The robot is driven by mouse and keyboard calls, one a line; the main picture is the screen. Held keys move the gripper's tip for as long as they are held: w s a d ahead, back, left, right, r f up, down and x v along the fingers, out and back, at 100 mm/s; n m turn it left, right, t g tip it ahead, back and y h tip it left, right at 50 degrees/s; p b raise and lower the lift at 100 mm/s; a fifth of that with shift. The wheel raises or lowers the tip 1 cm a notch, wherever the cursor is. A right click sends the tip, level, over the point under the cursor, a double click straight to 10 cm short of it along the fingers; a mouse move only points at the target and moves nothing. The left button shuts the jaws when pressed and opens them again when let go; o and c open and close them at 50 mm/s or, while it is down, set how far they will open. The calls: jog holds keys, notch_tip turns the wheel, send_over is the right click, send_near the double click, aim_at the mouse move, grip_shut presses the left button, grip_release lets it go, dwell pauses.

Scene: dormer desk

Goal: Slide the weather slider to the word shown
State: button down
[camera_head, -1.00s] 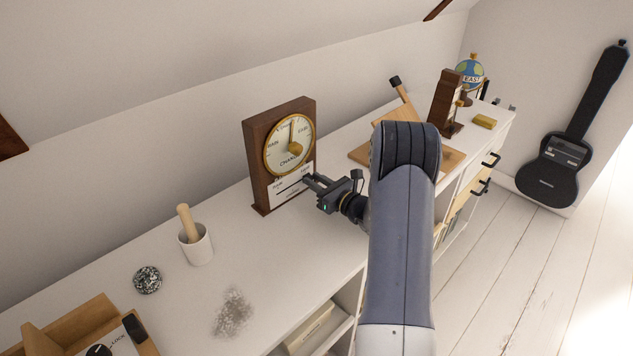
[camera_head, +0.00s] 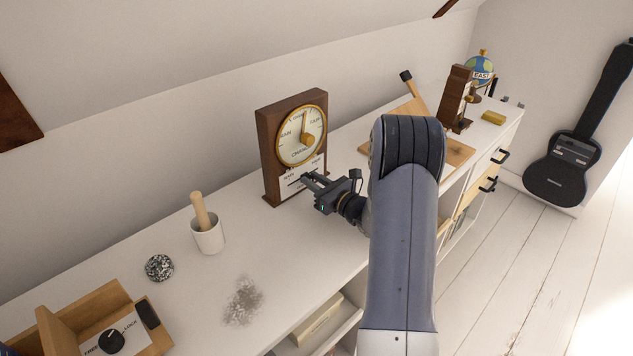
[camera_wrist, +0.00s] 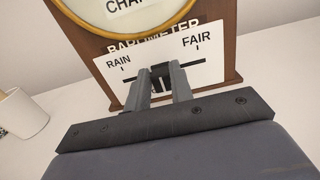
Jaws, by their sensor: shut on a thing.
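A brown wooden barometer (camera_head: 267,150) stands upright on the white shelf top. Its round brass-rimmed dial (camera_head: 301,135) has a pointer aimed near the top; the word there is too small to read surely. RAIN shows at the dial's left and CHANGE at its bottom. Below is a white card (camera_wrist: 205,66) with a slot, RAIN at left and FAIR at right. The dark slider knob (camera_wrist: 161,70) sits near the slot's middle. My gripper (camera_wrist: 163,78) is shut on the knob. In the head view my gripper (camera_head: 307,180) reaches the card and hides its right part.
A white mortar with a wooden pestle (camera_head: 208,238) stands left of the barometer, a speckled ball (camera_head: 159,267) and wooden lock box (camera_head: 150,350) farther left. The shelf top in front of the barometer is fairly clear.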

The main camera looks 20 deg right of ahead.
jog(key=c, duration=1.2)
grip_release()
jog(key=b+v, duration=0.1)
jog(key=v, duration=0.9)
jog(key=shift+s+d, duration=0.15)
jog(key=shift+s, duration=0.2)
jog(key=p+x, duration=0.1)
jog(key=x, duration=0.9)
jog(key=shift+w, duration=0.45)
